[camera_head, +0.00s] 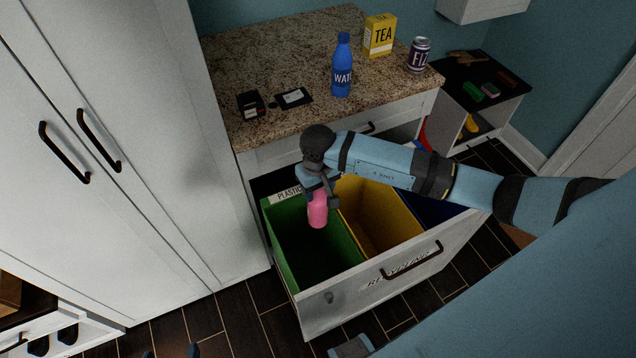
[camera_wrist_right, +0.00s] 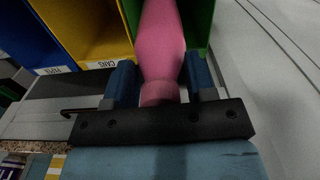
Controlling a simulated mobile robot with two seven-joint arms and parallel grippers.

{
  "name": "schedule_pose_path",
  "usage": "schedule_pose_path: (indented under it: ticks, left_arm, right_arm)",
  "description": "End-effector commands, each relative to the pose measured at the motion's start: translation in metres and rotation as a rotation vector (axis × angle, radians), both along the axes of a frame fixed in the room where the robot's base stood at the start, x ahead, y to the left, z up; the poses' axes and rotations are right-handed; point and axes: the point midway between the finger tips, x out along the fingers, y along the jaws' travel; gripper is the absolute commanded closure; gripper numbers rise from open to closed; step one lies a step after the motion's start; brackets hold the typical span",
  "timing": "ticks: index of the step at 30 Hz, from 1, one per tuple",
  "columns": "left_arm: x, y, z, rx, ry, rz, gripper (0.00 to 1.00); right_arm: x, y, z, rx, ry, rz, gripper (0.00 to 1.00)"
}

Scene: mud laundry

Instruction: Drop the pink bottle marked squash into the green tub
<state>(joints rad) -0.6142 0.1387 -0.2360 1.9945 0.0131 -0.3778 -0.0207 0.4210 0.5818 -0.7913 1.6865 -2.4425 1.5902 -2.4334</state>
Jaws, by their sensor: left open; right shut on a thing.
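The pink bottle (camera_head: 317,210) hangs from my right gripper (camera_head: 320,196), which is shut on it. The bottle is over the green tub (camera_head: 287,240) in the open drawer, near the divide with the yellow tub. In the right wrist view the bottle (camera_wrist_right: 162,45) lies between the two blue fingers (camera_wrist_right: 160,85), with the green tub (camera_wrist_right: 200,22) behind it. Its squash marking is not visible. My left gripper (camera_head: 170,353) shows only its dark fingertips, apart and empty, at the bottom edge of the head view.
The drawer also holds a yellow tub (camera_head: 375,220) and a blue tub (camera_head: 432,208). The granite counter (camera_head: 300,60) carries a blue water bottle (camera_head: 342,68), tea box (camera_head: 380,36) and can (camera_head: 419,54). A tall white cabinet (camera_head: 120,210) stands left of the drawer.

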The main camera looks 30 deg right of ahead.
Motion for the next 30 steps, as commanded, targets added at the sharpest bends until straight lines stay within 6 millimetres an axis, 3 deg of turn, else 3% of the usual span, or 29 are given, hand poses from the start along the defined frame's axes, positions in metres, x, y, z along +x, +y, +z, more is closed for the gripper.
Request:
schedule_pose_path:
  ticks: [11, 12, 15, 16, 25, 30]
  left_arm:
    - [0.000, 0.000, -0.004, 0.001, 0.003, 0.001, 0.11]
    - [0.000, 0.001, -0.004, 0.001, 0.003, 0.001, 0.11]
    - [0.000, 0.001, -0.004, 0.001, 0.003, 0.001, 0.11]
    - [0.000, 0.001, -0.004, 0.001, 0.002, 0.001, 0.11]
    - [0.000, 0.001, -0.002, 0.001, -0.001, 0.002, 0.11]
    - [0.001, 0.001, -0.005, 0.001, -0.002, 0.002, 0.11]
  right_arm:
    - [0.000, 0.000, -0.006, -0.001, -0.001, -0.001, 0.83]
    - [0.000, 0.000, -0.006, -0.001, -0.001, -0.001, 0.45]
    - [0.000, 0.000, -0.006, -0.001, -0.001, -0.001, 0.22]
    - [0.000, 0.000, -0.006, -0.001, -0.001, -0.001, 0.20]
    - [0.001, 0.000, -0.004, -0.001, -0.002, 0.000, 0.20]
    - [0.002, -0.001, 0.017, -0.002, -0.005, 0.000, 0.20]
